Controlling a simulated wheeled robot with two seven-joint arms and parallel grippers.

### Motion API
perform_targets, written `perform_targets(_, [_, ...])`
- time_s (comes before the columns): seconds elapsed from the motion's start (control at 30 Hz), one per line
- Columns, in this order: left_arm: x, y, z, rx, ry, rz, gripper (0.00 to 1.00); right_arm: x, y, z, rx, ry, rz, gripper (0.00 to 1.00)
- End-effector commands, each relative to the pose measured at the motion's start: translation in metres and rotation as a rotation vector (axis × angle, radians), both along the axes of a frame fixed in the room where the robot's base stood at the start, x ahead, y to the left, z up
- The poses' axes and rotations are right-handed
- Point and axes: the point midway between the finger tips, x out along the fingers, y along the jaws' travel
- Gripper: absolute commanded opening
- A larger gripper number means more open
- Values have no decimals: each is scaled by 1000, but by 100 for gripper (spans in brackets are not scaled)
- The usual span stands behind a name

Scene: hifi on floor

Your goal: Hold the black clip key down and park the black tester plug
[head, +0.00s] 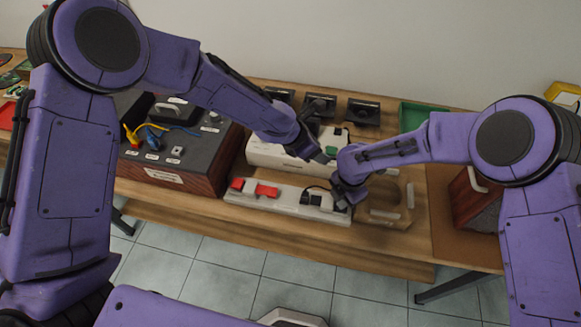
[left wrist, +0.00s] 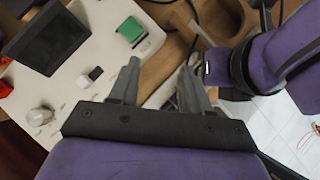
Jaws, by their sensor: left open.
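A long white strip (head: 285,206) lies along the bench's front edge, with red clip keys (head: 255,188) at its left and a black clip key (head: 311,198) at its right. My right gripper (head: 341,203) is low at the strip's right end, beside the black key; I cannot tell whether it touches it. Its jaws are too small and dark to read. My left gripper (head: 322,155) is above the white unit behind the strip. In the left wrist view, its fingers (left wrist: 160,88) are apart with nothing clearly between them. I cannot make out the black tester plug.
The white unit (head: 267,155) carries a dark screen (left wrist: 48,38) and a green block (left wrist: 131,31). A dark box with coloured leads (head: 190,145) stands left, a wooden holder (head: 389,202) right. Black stands (head: 362,112) and a green tray (head: 418,112) are behind. My arms are close together.

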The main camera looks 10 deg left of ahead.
Motion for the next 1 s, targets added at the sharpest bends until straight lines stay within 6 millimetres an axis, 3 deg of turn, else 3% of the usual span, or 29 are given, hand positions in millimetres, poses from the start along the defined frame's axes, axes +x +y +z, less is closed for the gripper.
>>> perform_targets(0.1, [-32, 23, -4, 122, 9, -332, 48, -1, 0, -1, -1, 2, 0, 0])
perform_targets(0.2, [-53, 45, -6, 199, 43, -517, 48, -1, 0, -1, -1, 2, 0, 0])
perform_targets(0.37, [-67, 60, -11, 251, 76, -632, 48, -1, 0, -1, -1, 2, 0, 0])
perform_targets(0.47, [-68, 56, -22, 253, 79, -640, 48, -1, 0, -1, 0, 3, 0, 0])
perform_targets(0.8, [-67, 27, -92, 250, 78, -634, 48, -1, 0, -1, -1, 3, 1, 0])
perform_targets(1.0, [-67, 17, -115, 250, 76, -634, 48, -1, 0, -1, -1, 2, 1, 0])
